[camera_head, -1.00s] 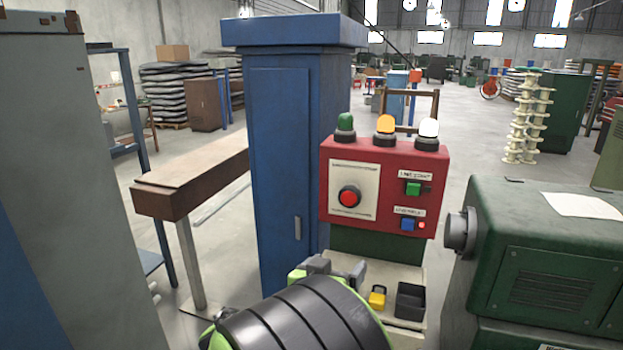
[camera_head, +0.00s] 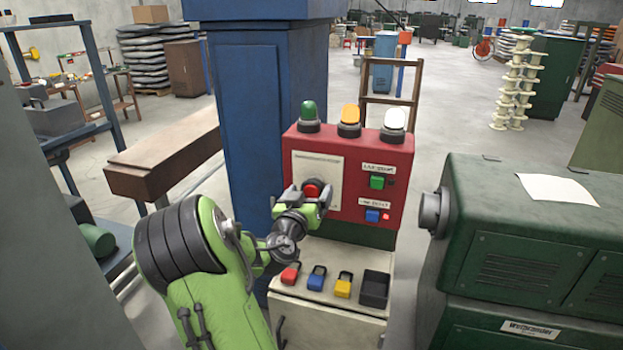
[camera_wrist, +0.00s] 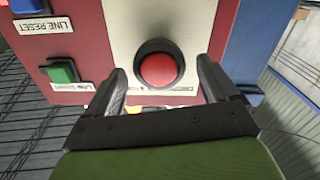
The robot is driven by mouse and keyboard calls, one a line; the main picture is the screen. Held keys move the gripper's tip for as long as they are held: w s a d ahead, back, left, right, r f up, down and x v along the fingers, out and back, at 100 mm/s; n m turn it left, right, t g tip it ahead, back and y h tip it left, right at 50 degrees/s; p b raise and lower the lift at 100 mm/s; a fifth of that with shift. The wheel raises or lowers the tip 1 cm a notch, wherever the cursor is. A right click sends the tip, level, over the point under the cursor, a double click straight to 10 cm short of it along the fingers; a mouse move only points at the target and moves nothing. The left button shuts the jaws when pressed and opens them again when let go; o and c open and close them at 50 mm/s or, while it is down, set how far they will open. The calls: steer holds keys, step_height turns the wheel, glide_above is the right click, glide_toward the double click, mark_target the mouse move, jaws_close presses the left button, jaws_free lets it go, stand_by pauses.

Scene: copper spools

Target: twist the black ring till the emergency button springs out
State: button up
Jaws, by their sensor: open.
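The red emergency button (camera_head: 312,187) sits on a pale plate on the front of the red control box (camera_head: 375,165). In the wrist view the button (camera_wrist: 159,70) has the black ring (camera_wrist: 140,50) around it. My gripper (camera_head: 304,203) is open in front of the button, one finger on each side of it in the picture. In the wrist view the fingers (camera_wrist: 162,88) stand apart, left and right of the button and a little below its centre. I cannot tell whether they touch the ring. The lower part of the ring is partly covered by the button.
The box also has a green button (camera_head: 377,182), a blue button (camera_head: 372,215), and green, amber and white lamps on top. Red, blue and yellow padlocks (camera_head: 343,284) and a black bin (camera_head: 375,287) lie on the shelf below. A blue column stands left, a green machine (camera_head: 540,240) right.

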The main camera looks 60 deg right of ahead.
steer(key=d, duration=0.2)
steer(key=shift+w+d+p, duration=0.2)
steer(key=shift+d+p, duration=0.1)
steer(key=shift+a, duration=0.1)
steer(key=shift+c, duration=1.1)
steer(key=c, duration=0.8)
steer(key=shift+o, duration=0.2)
